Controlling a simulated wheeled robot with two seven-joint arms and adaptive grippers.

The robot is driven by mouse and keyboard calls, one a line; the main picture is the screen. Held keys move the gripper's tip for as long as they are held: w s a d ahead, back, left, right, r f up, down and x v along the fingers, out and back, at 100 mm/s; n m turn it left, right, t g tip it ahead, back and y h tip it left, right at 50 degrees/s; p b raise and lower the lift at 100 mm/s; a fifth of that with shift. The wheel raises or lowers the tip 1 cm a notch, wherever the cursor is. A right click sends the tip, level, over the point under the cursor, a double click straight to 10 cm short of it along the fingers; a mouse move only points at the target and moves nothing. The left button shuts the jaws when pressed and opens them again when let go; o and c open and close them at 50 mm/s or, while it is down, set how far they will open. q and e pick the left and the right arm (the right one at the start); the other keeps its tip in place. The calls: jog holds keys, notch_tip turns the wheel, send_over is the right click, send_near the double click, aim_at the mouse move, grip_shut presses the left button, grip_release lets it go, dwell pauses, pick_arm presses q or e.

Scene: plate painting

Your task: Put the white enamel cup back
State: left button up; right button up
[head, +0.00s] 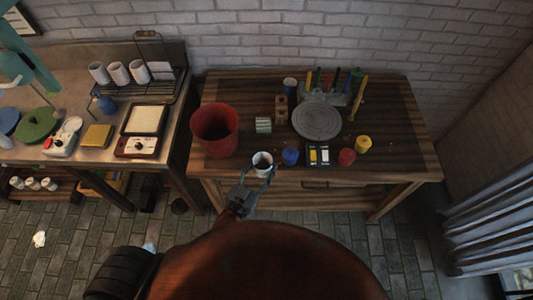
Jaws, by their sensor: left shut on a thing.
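The white enamel cup (262,159) is at the front edge of the wooden table, left of a blue jar. My left gripper (262,172) reaches up from below at the table's front, with its fingers around the cup, shut on it. The cup looks upright, with its open top facing up. I cannot tell whether its base touches the table. My right gripper is not in view.
On the wooden table (420,160) stand a red bucket (214,132), a round grey plate (316,122), a blue jar (290,156), a paint set (318,154), a red jar (346,157) and a yellow jar (363,144). The table's right side is clear.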

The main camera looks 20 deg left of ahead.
pick_arm(q)
jog(key=shift+w+d+f, duration=0.25)
jog(key=shift+f, duration=0.05)
jog(key=w+a+f, duration=0.1)
jog(key=w+f, duration=0.2)
jog(key=w, duration=0.1)
jog(key=w+a+f+b, duration=0.1)
jog(key=w+f, duration=0.2)
jog(key=w, duration=0.1)
jog(key=w+a+f+b, duration=0.1)
jog(key=w+f, duration=0.2)
jog(key=w, duration=0.2)
jog(key=shift+a+f, duration=0.2)
jog(key=shift+a, duration=0.05)
jog(key=shift+w+f, duration=0.1)
jog(key=shift+f, duration=0.1)
jog(key=shift+w+f+b, duration=0.15)
jog(key=shift+f+b, duration=0.2)
jog(key=shift+f, duration=1.25)
jog(key=shift+f, duration=0.2)
jog(key=o, duration=1.3)
jog(key=shift+a, duration=0.1)
